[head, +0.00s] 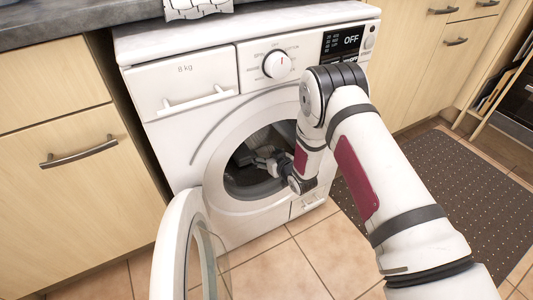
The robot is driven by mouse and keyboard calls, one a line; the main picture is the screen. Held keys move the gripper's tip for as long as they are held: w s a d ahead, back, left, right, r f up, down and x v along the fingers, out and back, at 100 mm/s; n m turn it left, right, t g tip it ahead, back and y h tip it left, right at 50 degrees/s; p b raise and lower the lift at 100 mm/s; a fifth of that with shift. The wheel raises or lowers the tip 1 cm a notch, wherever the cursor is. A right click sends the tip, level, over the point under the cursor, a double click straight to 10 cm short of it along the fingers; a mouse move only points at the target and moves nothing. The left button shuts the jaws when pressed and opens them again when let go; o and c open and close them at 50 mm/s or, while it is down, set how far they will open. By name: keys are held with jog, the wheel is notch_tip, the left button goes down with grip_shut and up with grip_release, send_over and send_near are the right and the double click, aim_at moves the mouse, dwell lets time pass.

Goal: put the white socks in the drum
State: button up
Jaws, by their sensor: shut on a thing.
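The drum (238,178) is the dark opening in the front of the white washing machine, with its round door swung open. My arm reaches in from the right, and my gripper (268,163) is inside the drum mouth. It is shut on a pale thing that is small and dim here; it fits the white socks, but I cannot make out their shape. The gripper's wrist and the shadow in the drum hide much of it. I cannot tell whether it touches the drum wall.
The open door (172,250) stands at the lower left of the opening. Wooden cabinets flank the machine. A dark dotted mat (450,195) lies on the tiled floor at right.

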jog(key=shift+f, duration=0.5)
jog(key=shift+f, duration=0.4)
jog(key=shift+f, duration=0.3)
jog(key=shift+f, duration=0.35)
jog(key=shift+f, duration=0.3)
jog(key=shift+s+f, duration=0.1)
jog(key=shift+f, duration=0.2)
